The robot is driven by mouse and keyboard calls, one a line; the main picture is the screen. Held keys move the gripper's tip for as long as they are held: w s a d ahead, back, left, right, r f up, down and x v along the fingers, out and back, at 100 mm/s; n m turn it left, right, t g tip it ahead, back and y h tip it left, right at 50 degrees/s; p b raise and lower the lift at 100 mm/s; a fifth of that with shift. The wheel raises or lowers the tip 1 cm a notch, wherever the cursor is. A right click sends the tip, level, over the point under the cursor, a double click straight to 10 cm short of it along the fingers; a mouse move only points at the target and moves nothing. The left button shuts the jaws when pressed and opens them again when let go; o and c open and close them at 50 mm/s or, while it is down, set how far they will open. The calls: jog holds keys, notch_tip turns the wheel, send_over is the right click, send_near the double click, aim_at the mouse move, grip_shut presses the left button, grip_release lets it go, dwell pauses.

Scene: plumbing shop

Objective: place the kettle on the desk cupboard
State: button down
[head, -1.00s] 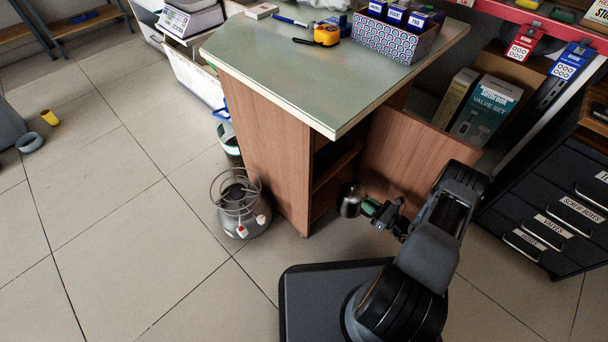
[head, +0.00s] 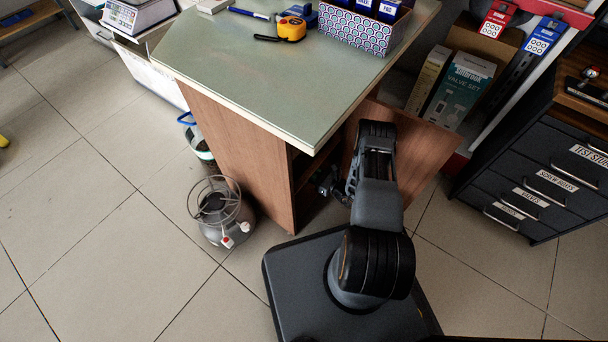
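The desk (head: 240,75) has a pale green top and wood sides. Its cupboard (head: 304,168) is open at the front, with dark shelf space inside. The wooden door (head: 425,160) stands swung out to the right. My gripper (head: 328,182) is at the cupboard opening, below the desktop and largely hidden by my own arm. Its fingers cannot be made out. The kettle is not visible now; a small dark metallic vessel with a green part showed at my gripper one second ago.
A metal gas cylinder (head: 222,213) stands on the floor left of the desk, with a bin (head: 200,148) behind it. A patterned box (head: 357,32) and tape measure (head: 291,29) are on the desktop. A dark drawer unit (head: 535,165) stands right.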

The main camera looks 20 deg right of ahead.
jog(key=shift+w+a+f+b, duration=0.4)
jog(key=shift+w+f+b, duration=0.2)
jog(key=shift+f, duration=0.2)
jog(key=shift+f+b, duration=1.8)
jog(key=shift+f, duration=0.65)
jog(key=shift+w+a+f, duration=0.1)
jog(key=shift+w+f, duration=0.05)
jog(key=shift+f, duration=0.2)
jog(key=c, duration=1.1)
grip_release()
jog(key=shift+a, duration=0.1)
